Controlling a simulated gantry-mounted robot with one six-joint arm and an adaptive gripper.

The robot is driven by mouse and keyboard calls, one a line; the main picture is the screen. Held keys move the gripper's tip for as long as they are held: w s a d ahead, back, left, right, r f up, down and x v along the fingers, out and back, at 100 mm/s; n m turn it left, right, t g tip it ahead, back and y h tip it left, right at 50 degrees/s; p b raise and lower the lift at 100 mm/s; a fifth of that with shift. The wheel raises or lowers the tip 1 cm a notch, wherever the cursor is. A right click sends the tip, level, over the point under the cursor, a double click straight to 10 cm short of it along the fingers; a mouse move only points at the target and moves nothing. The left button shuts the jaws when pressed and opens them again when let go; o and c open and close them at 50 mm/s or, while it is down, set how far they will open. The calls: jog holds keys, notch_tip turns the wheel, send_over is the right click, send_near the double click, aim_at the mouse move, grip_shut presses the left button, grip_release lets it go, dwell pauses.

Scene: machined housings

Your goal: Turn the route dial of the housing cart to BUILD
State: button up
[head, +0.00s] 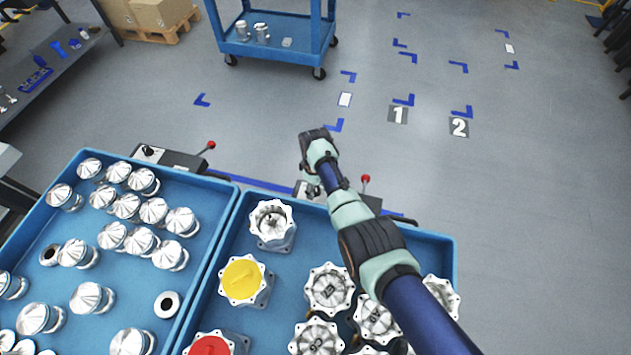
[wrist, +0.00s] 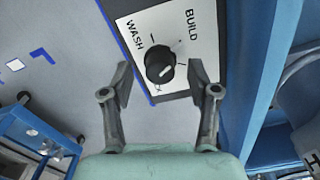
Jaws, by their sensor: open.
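The route dial (wrist: 160,63) is a round black knob with a short white mark, on a white plate (wrist: 190,50) lettered WASH at upper left and BUILD at upper right. Its white mark shows on the knob's lower right part, not clearly towards either word. My gripper (wrist: 160,78) is open, one finger to the left and one to the right of the knob, with no clear contact. In the head view my gripper (head: 311,180) hangs over the dial's box at the far edge of the housing cart (head: 452,265) and mostly hides the dial.
A red-knobbed lever (head: 365,179) stands right of my gripper. Another control box (head: 165,158) with a red-knobbed lever (head: 211,145) is on the left cart (head: 75,165) of metal parts. Housings, one yellow-topped (head: 242,280), fill the near cart. A blue trolley (head: 275,45) stands beyond open floor.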

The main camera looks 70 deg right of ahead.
notch_tip(320, 180, up, 12)
jog(key=shift+f, duration=0.15)
dwell(0.6)
